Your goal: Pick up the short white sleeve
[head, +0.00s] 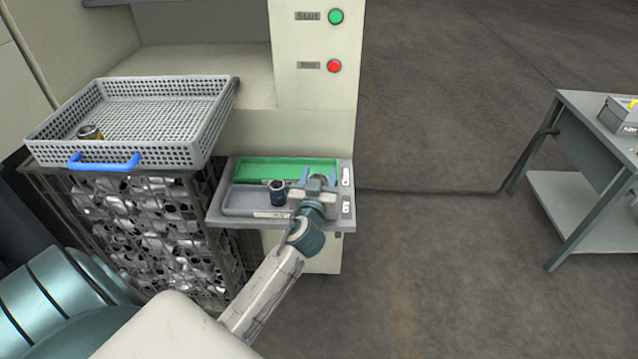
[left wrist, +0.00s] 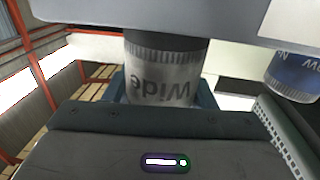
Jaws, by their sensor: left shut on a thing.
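A pale grey-white sleeve (left wrist: 160,75) with the word "Wide" upside down on it and a darker ribbed band stands between the fingers of my left gripper in the left wrist view. My left gripper (head: 320,176) is shut on this sleeve over the right part of the two-part tray in the head view; the hand hides most of the sleeve there. A dark blue sleeve (head: 278,192) stands to the left of the gripper in the grey part of the tray, and shows at the right in the left wrist view (left wrist: 294,75). My right gripper is not in view.
The shelf tray has a green compartment (head: 262,169) behind a grey one (head: 240,199). A grey mesh basket (head: 217,118) with a blue handle (head: 104,163) holds a small metallic sleeve (head: 90,132). A side table (head: 580,119) stands at the right; the floor between is clear apart from a cable.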

